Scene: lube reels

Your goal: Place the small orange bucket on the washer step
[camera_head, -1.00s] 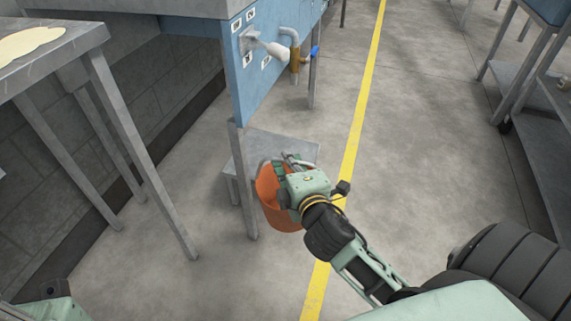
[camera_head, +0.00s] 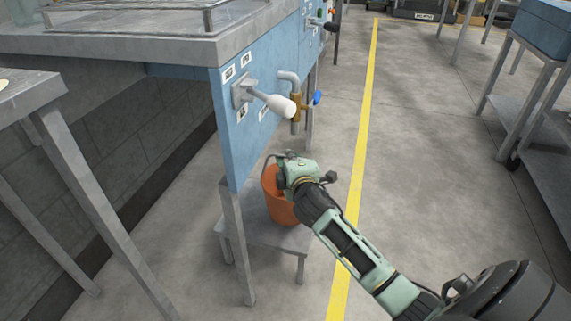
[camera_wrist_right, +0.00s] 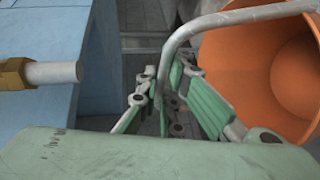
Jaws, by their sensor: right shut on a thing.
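The small orange bucket (camera_head: 279,208) hangs by its grey wire handle (camera_wrist_right: 215,24) from my right gripper (camera_head: 284,164). In the right wrist view the gripper's fingers (camera_wrist_right: 168,95) are closed around the handle, and the bucket (camera_wrist_right: 265,62) shows at the right with its open mouth in view. The washer step (camera_head: 262,238) is a low grey metal stool beside the blue washer's front leg. In the head view the bucket is upright over the step's top; I cannot tell whether its base touches it. My left gripper is out of view.
The blue washer panel (camera_head: 237,150) stands left of the bucket, with a white-gripped lever (camera_head: 278,105) and a brass tap with a blue handle (camera_head: 297,105) above. A grey table (camera_head: 25,100) is at the left.

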